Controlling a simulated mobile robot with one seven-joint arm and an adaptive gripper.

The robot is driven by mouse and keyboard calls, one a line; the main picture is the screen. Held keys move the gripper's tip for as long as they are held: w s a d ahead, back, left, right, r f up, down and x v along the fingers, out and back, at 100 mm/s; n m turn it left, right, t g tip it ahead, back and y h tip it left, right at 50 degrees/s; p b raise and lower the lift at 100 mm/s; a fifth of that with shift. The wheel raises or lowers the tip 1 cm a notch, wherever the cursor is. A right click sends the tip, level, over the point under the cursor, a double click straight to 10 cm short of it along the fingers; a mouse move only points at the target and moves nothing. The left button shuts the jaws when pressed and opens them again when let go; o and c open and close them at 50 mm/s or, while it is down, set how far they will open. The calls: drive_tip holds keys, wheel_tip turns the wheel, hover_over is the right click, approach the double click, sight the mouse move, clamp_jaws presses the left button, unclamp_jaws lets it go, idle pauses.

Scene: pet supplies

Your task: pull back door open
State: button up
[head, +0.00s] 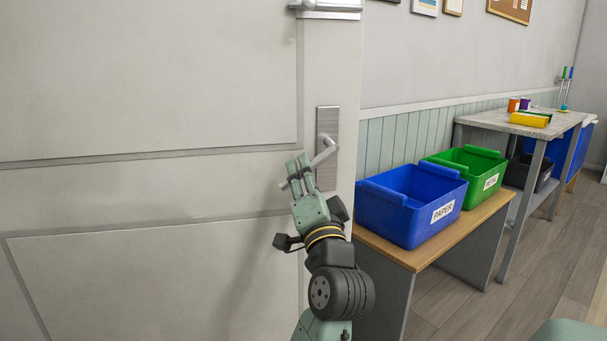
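A large pale grey panelled door (150,190) fills the left half of the head view. It has a vertical metal plate (327,120) near its right edge, with a lever handle (328,152) on it. My gripper (299,170) is at the handle, with its green fingers pointing up around or in front of the lever's left part. The fingers overlap the lever in the picture, and I cannot tell whether they press on it. The door's right edge stands in front of the wall and bench behind it.
A wooden-topped bench (408,257) right of the door bears a blue PAPER bin (400,212) and a green bin (480,165). Beyond it a taller table (490,116) holds small coloured items. A metal fitting (330,8) sits at the door's top.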

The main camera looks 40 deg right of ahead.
drive_tip(key=shift+o, duration=1.3)
drive_tip(key=v, duration=1.2)
drive_tip(key=shift+c, duration=0.5)
